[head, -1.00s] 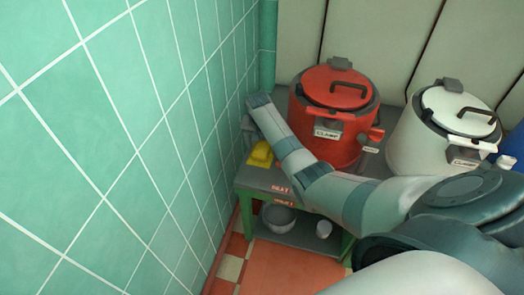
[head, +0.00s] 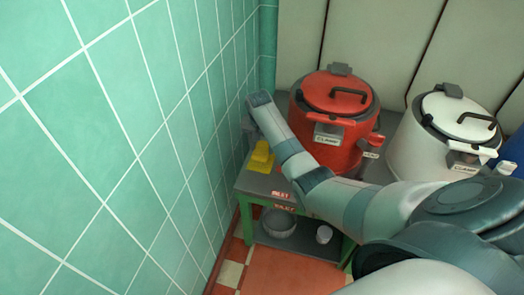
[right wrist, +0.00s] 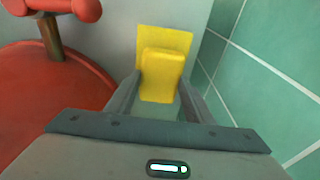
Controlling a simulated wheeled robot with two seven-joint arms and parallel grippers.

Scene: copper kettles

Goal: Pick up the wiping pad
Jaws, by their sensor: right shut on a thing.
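The wiping pad (head: 262,151) is a small yellow block near the wall on the left side of the green-framed stand. In the right wrist view the pad (right wrist: 160,73) sits between the two fingers of my right gripper (right wrist: 159,85), which is shut on it. A flat yellow square (right wrist: 164,38) shows behind the pad in that view; in the head view it (head: 259,167) lies on the stand top just below the pad. My right forearm and wrist hide much of the gripper in the head view. My left gripper is in neither view.
A red kettle (head: 325,148) with a clamp stands right of the pad, close to my forearm. A white kettle (head: 420,145) stands farther right. The green tiled wall (head: 110,150) is close on the left.

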